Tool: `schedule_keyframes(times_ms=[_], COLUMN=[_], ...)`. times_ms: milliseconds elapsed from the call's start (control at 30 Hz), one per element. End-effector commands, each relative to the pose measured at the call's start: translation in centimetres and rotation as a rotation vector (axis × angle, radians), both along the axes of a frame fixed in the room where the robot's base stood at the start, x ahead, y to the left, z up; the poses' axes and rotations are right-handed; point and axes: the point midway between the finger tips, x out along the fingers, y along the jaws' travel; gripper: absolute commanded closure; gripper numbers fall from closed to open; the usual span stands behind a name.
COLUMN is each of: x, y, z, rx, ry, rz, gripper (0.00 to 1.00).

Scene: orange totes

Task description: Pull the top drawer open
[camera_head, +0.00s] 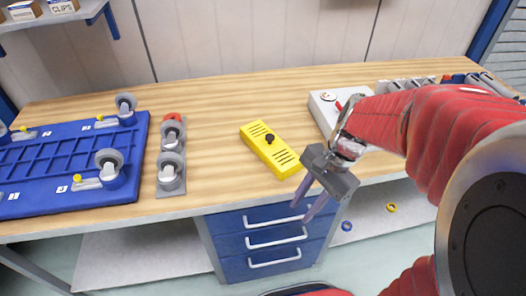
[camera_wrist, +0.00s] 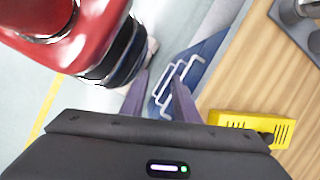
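A blue drawer cabinet sits under the workbench with several white bar handles on its front. The top drawer (camera_head: 262,213) is just below the bench edge and looks closed, its white handle (camera_head: 272,221) running across it. My gripper (camera_head: 308,209) is in front of the bench edge at the right end of that handle, fingers pointing down. Its two fingers are apart with nothing held. In the wrist view the white handles (camera_wrist: 163,88) show beyond and between the fingers (camera_wrist: 160,80). I cannot tell whether a finger touches the top handle.
On the wooden bench (camera_head: 210,110) lie a yellow box with a black knob (camera_head: 268,148), a grey caster holder (camera_head: 171,165), a blue frame with casters (camera_head: 70,165) and a white box with a red part (camera_head: 325,108). Small rings (camera_head: 347,226) lie below, right of the cabinet.

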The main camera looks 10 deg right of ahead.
Motion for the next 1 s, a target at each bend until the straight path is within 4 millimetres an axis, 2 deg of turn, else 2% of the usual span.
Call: schedule_keyframes(times_ms=[500, 1000], x=[1.6, 2.9], y=[-2.2, -5.0], z=[-6.2, -12.4], rx=[0.287, 0.572], ry=[0.467, 0.971], rz=[-0.622, -1.156], gripper=[0.72, 0.72])
